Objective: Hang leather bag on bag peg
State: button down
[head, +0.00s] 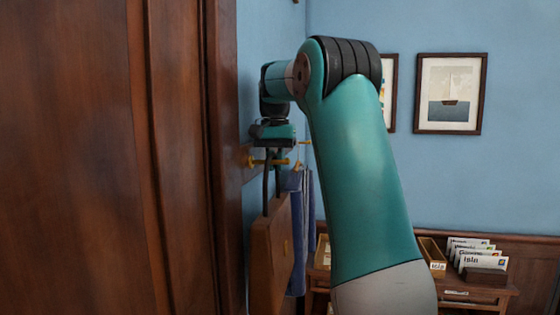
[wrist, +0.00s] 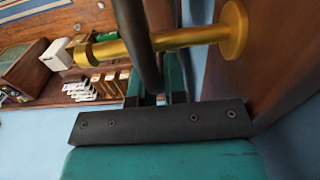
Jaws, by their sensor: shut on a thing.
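The brown leather bag (head: 270,250) hangs upright below my gripper (head: 278,160), close beside the wooden panel edge in the head view. Its dark strap (head: 266,188) runs up to the gripper. My gripper is shut on the strap; in the wrist view the fingers (wrist: 158,95) close around its lower end. A brass bag peg (head: 262,162) sticks out from a wooden rail at the gripper's height. In the wrist view the peg (wrist: 195,36) crosses behind the strap (wrist: 136,40). I cannot tell whether the strap loops over the peg or touches it.
A desk (head: 465,290) with leaflets and trays stands at the back right. A framed picture (head: 450,93) hangs on the blue wall.

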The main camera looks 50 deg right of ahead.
jog(key=c, duration=1.1)
grip_release()
notch_tip(320, 180, up, 6)
jog(key=p, duration=0.6)
jog(key=shift+r+b, duration=0.15)
jog(key=shift+b, duration=0.15)
notch_tip(320, 180, up, 11)
jog(key=shift+p, duration=0.3)
